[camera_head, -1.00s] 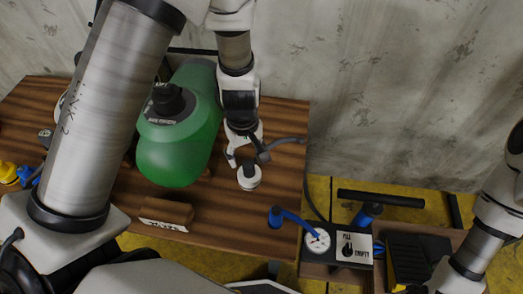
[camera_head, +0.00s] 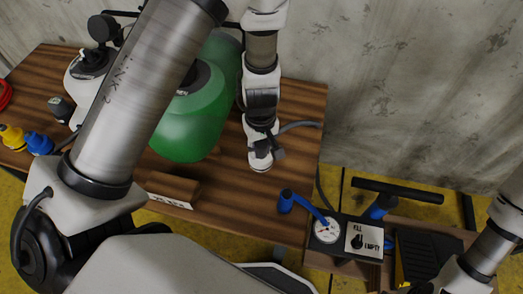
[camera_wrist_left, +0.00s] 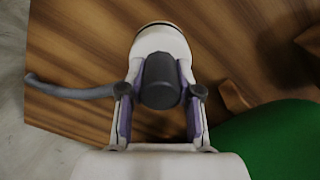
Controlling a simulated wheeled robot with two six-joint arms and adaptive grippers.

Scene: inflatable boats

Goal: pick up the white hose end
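The white hose end (camera_head: 260,163) has a dark grey knob and stands near the right part of the wooden table, below my left gripper (camera_head: 264,153). A grey hose (camera_head: 300,125) leads off to its right. In the left wrist view the white hose end (camera_wrist_left: 160,38) is centred at the top, and its dark knob sits between the two fingers of my left gripper (camera_wrist_left: 160,95). Narrow gaps show between the finger pads and the knob, so the gripper looks open around it. Whether the fingertips touch the white body is unclear. My right gripper is out of view.
A green cylinder (camera_head: 185,135) lies close left of my left gripper. A wooden block with a label (camera_head: 172,188) is at the table's front. Yellow and blue fittings (camera_head: 38,143) lie far left.

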